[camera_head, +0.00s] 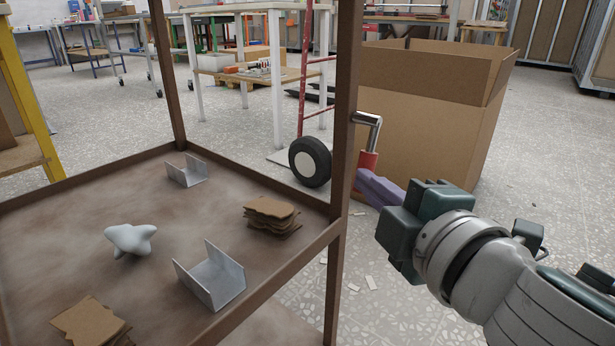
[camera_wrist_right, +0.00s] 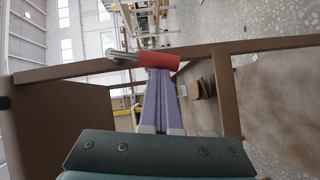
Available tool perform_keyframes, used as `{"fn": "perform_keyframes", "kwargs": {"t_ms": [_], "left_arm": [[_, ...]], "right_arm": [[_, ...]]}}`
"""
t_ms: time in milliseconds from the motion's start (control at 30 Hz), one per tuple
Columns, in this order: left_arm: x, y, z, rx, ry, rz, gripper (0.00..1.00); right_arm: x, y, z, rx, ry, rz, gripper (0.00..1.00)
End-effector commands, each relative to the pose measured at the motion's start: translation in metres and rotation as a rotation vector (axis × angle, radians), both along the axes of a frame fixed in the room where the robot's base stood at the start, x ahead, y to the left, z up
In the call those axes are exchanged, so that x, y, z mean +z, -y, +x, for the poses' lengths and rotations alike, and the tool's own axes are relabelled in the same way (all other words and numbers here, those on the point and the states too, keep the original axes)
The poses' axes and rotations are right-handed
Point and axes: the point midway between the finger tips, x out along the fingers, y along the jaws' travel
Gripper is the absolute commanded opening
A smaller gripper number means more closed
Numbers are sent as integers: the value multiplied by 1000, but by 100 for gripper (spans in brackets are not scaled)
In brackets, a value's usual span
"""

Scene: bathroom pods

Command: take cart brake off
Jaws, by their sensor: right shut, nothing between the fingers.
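The brown cart (camera_head: 320,240) stands in front of me, with a tray and upright posts. A lever with a red grip (camera_head: 369,160) and a bent metal rod (camera_head: 369,119) sits at its right post. The red grip also shows in the wrist view (camera_wrist_right: 158,62), crosswise at the fingertips. My right gripper (camera_head: 364,178) has purple fingers, closed together and empty, just below the red grip. In the wrist view the fingertips (camera_wrist_right: 158,72) reach the grip; I cannot tell whether they touch it. My left gripper is not in view.
The cart tray holds metal channels (camera_head: 222,282), brown cardboard stacks (camera_head: 270,214) and a pale star-shaped piece (camera_head: 130,239). A large cardboard box (camera_head: 440,110) and a hand truck with a black wheel (camera_head: 310,161) stand behind. Open floor lies right of the cart.

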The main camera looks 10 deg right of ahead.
Motion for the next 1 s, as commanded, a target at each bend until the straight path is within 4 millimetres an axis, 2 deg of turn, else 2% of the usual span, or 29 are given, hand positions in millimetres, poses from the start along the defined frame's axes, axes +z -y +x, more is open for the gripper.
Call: {"fn": "perform_keyframes", "kwargs": {"t_ms": [33,100,400,1000], "left_arm": [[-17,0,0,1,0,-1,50],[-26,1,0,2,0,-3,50],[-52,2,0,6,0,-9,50],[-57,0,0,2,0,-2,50]], "right_arm": [[-11,2,1,-2,23,-26,0],[-12,4,3,-1,51,-64,0],[-13,11,8,-1,135,-171,0],[-10,13,10,0,158,-202,0]]}}
